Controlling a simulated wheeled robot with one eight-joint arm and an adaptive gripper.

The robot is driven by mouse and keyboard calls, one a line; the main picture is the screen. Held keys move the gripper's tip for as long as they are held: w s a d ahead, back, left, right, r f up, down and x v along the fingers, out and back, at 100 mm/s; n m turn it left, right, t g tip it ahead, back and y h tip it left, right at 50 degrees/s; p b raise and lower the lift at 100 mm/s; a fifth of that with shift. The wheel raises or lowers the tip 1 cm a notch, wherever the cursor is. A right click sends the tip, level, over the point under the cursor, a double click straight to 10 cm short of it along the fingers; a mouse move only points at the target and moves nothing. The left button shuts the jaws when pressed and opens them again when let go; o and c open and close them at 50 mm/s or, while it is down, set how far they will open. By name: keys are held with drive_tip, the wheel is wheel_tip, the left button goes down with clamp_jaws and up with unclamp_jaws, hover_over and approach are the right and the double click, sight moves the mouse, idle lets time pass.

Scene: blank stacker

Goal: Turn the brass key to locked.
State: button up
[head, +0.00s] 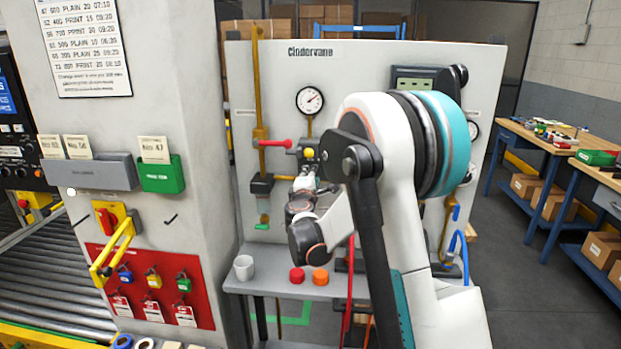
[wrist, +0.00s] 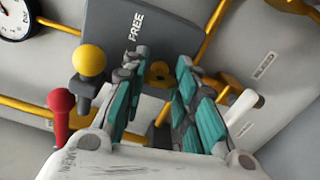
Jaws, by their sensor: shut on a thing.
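The brass key (wrist: 158,72) shows in the wrist view between my fingertips, on a dark grey plate (wrist: 185,28) lettered FREE. My gripper (wrist: 164,66) has its two teal-padded fingers on either side of the key and is shut on it. The fingers and a brass shaft or pipe behind them partly hide the key, so I cannot tell its exact turn. No locked mark is readable. In the head view my gripper (head: 304,181) reaches the panel just below a yellow knob (head: 309,153); my wrist and arm hide the key there.
A red handle (head: 275,143) and the yellow knob sit close beside my gripper, with brass pipes around. A round gauge (head: 310,100) is above. A grey shelf (head: 262,283) below holds a white cup (head: 244,267), a red cap (head: 297,275) and an orange cap (head: 320,276).

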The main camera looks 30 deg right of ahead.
drive_tip(key=shift+m, duration=0.7)
drive_tip(key=o, duration=1)
drive_tip(key=shift+o, duration=0.2)
drive_tip(key=shift+s, duration=0.1)
drive_tip(key=v, duration=1.2)
